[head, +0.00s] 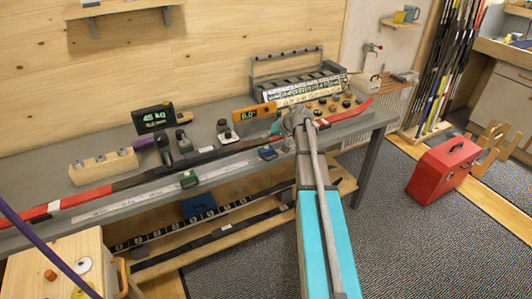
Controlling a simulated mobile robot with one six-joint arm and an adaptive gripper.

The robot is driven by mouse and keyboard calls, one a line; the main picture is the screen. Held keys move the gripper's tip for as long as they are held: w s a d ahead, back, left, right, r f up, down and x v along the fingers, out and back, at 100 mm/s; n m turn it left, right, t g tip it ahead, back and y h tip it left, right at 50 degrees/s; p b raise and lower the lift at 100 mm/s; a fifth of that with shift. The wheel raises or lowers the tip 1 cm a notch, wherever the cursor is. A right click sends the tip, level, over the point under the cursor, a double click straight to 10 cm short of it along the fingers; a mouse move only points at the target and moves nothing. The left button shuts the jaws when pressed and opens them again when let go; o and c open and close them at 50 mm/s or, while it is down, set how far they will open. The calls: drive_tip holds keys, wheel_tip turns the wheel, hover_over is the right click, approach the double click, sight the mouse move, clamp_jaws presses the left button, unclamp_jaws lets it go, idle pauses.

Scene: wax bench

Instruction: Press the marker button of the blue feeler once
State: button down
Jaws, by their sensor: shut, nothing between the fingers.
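A small blue block that looks like the blue feeler (267,153) sits on the long pale strip along the bench's front edge. Its marker button is too small to make out. A similar green block (188,179) sits further left on the same strip. My gripper (284,126) is over the right part of the bench, above and to the right of the blue feeler. It is shut and holds nothing. My wrist partly hides the fingertips, and I cannot tell how high they are above the bench.
A long red and black ski (80,199) lies along the bench behind the strip. Two displays, an orange one (254,114) and a black one (153,118), stand behind. A rack of waxes (300,88) is at the back right. A red toolbox (443,170) stands on the floor.

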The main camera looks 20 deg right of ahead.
sight(262, 148)
drive_tip(key=shift+f+b, duration=1)
drive_tip(key=shift+f, duration=0.35)
drive_tip(key=shift+f+b, duration=0.8)
idle(1.5)
drive_tip(key=shift+r, duration=0.15)
drive_tip(key=shift+r+p, duration=0.7)
drive_tip(key=shift+p, duration=0.15)
wheel_tip(262, 148, up, 5)
drive_tip(key=p, duration=0.5)
idle(0.4)
idle(0.8)
